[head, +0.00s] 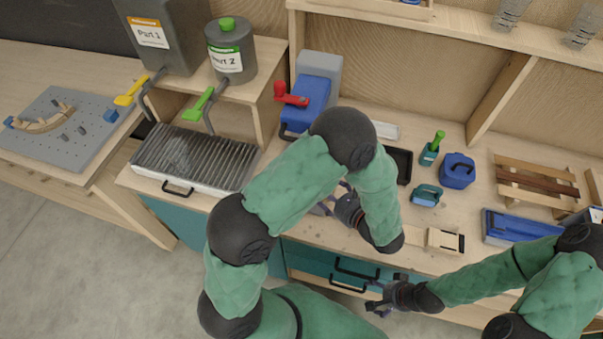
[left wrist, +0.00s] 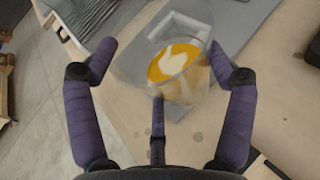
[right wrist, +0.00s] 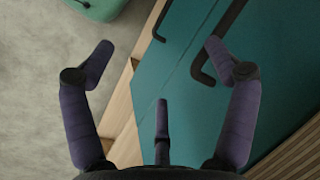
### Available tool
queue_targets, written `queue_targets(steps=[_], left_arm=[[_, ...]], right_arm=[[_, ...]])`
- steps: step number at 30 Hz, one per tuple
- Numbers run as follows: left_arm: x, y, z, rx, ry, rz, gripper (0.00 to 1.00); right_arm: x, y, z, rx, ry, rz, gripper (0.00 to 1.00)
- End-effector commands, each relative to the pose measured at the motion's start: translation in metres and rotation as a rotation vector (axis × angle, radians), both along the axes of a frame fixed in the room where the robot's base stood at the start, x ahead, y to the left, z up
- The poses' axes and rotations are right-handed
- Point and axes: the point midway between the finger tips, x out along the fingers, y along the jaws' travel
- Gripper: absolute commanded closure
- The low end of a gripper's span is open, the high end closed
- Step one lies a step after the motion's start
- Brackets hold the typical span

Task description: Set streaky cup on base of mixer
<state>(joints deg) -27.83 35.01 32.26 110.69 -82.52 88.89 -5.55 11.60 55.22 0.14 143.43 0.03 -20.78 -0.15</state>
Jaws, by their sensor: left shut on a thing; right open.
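The streaky cup (left wrist: 180,72) is clear, with orange and white swirled contents, and shows slightly blurred in the left wrist view. My left gripper (left wrist: 165,78) is shut on it and holds it tilted in that view. A flat grey slab (left wrist: 225,22), which looks like the mixer's base, lies beyond and under the cup; I cannot tell whether they touch. In the head view the mixer (head: 309,90) is blue and grey with a red lever. My right gripper (head: 375,301) is open and empty by the drawers, also in the right wrist view (right wrist: 155,65).
A ridged grey tray (head: 195,157) lies left of the mixer. Part 1 (head: 165,35) and Part 2 (head: 230,55) containers stand on a shelf behind it. A blue jug (head: 457,171), a small blue container (head: 427,195) and a wooden rack (head: 535,183) are to the right.

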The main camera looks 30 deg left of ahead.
Motion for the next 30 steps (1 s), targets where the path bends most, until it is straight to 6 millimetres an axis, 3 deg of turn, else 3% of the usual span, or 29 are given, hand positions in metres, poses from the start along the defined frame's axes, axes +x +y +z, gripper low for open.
queue_targets(steps=[9, 15, 20, 30], left_arm=[[0.027, 0.07, 0.0, -0.001, -0.001, 0.007, 0.35], [0.038, 0.098, 0.0, 0.0, 0.0, 0.004, 0.35], [0.041, 0.103, -0.002, 0.0, 0.0, 0.001, 0.35], [0.041, 0.103, -0.036, 0.0, -0.001, 0.0, 0.35]], right_arm=[[0.0, 0.0, -0.003, 0.0, 0.0, 0.0, 0.13], [0.0, 0.0, -0.004, 0.0, 0.0, 0.0, 0.13], [0.0, 0.0, -0.005, 0.0, 0.0, 0.0, 0.13], [0.0, 0.0, -0.012, 0.0, 0.0, 0.0, 0.13]])
